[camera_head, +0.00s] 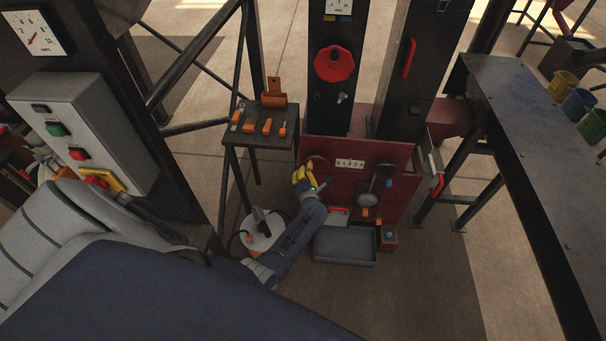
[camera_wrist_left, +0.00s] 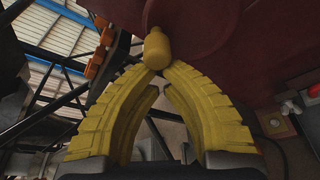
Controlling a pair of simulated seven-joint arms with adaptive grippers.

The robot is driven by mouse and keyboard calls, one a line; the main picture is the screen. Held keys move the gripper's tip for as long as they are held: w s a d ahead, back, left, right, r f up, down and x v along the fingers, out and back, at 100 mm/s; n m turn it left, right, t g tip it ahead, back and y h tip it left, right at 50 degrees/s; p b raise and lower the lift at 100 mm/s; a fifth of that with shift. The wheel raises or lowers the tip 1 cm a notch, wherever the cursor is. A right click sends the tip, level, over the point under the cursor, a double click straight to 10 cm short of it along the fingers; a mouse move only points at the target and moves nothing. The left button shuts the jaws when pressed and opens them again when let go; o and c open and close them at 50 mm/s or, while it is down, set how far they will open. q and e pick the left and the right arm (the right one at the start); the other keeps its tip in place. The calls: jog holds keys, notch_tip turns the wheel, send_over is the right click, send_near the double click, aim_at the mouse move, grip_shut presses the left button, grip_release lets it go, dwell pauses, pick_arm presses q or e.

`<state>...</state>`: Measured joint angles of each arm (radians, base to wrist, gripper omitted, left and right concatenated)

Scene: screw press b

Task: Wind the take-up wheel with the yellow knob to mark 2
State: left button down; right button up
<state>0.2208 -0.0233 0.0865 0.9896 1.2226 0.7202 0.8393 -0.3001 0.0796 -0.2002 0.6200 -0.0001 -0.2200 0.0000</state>
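The dark red take-up wheel (camera_head: 318,161) is on the front of a red panel, partly behind my left gripper. It also fills the top of the left wrist view (camera_wrist_left: 205,22). Its yellow knob (camera_wrist_left: 157,47) stands between the tips of my left gripper (camera_wrist_left: 157,71). The yellow fingers curve inward and close on the knob's near end. In the head view my left gripper (camera_head: 305,178) is at the wheel's lower left, and the knob cannot be told from the fingers. A white number strip (camera_head: 350,164) is right of the wheel; its pointer is too small to read.
A grey tray (camera_head: 345,246) is below the red panel (camera_head: 375,151). A dark stand (camera_head: 265,138) with orange pieces is left of it. A lever with a round grey end (camera_head: 367,199) is right of the gripper. A dark bench (camera_head: 515,105) stands at the right.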

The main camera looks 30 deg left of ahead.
pick_arm(q)
jog(key=shift+w+d+r+m+y, duration=0.1)
jog(key=shift+d+r+m+y, duration=0.1)
jog(key=shift+r+m+y, duration=0.55)
jog(key=shift+w+d+r+m+y, duration=0.15)
jog(key=shift+d+r+m, duration=0.1)
jog(key=shift+m, duration=0.9)
dwell(4.8)
jog(key=shift+a, duration=0.1)
jog(key=s+a+f, duration=0.2)
jog(key=a, duration=0.1)
jog(key=v, duration=0.9)
jog(key=shift+s+d+r, duration=0.15)
jog(key=shift+s+r, duration=0.1)
